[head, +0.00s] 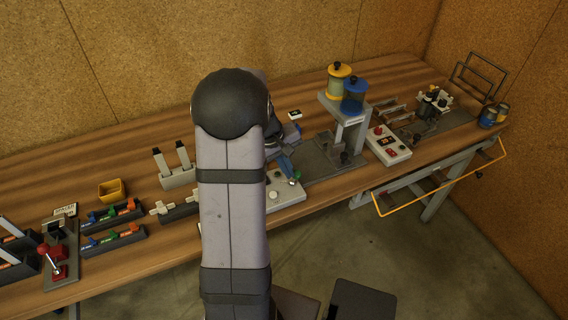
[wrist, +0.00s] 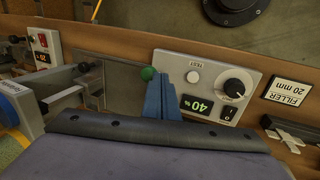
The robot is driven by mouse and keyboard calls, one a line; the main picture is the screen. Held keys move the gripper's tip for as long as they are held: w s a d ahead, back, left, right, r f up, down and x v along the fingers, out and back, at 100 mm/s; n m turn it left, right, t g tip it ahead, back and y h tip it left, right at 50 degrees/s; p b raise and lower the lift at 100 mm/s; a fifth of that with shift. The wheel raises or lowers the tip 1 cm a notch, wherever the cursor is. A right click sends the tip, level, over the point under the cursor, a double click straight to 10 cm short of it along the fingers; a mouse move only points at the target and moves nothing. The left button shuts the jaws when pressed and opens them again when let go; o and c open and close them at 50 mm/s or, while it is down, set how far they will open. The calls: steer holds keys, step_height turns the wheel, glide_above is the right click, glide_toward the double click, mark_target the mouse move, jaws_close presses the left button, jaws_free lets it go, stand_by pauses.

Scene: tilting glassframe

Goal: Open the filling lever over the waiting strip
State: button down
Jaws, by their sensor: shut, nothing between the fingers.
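My gripper (wrist: 158,84) has blue fingers that are shut and empty. In the wrist view its tips are close beside a green ball knob (wrist: 148,73), seemingly at the edge of a control panel (wrist: 195,65); I cannot tell whether they touch. A grey stand (head: 344,118) carries a yellow hopper (head: 338,85) and a blue hopper (head: 354,101). A black knob (wrist: 83,67) shows near its base. I cannot tell which knob is the filling lever, nor make out a strip.
The panel has a dial (wrist: 234,87), a display reading 40% (wrist: 195,104) and a test button. A label (wrist: 289,92) reads FILLER 20 mm. A white control box (head: 388,146) stands right of the hoppers. My arm hides the bench's middle in the head view.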

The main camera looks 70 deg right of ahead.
steer(key=shift+w+d, duration=0.15)
steer(key=shift+w+d+p, duration=0.3)
steer(key=shift+w+d, duration=0.15)
steer(key=shift+r, duration=0.1)
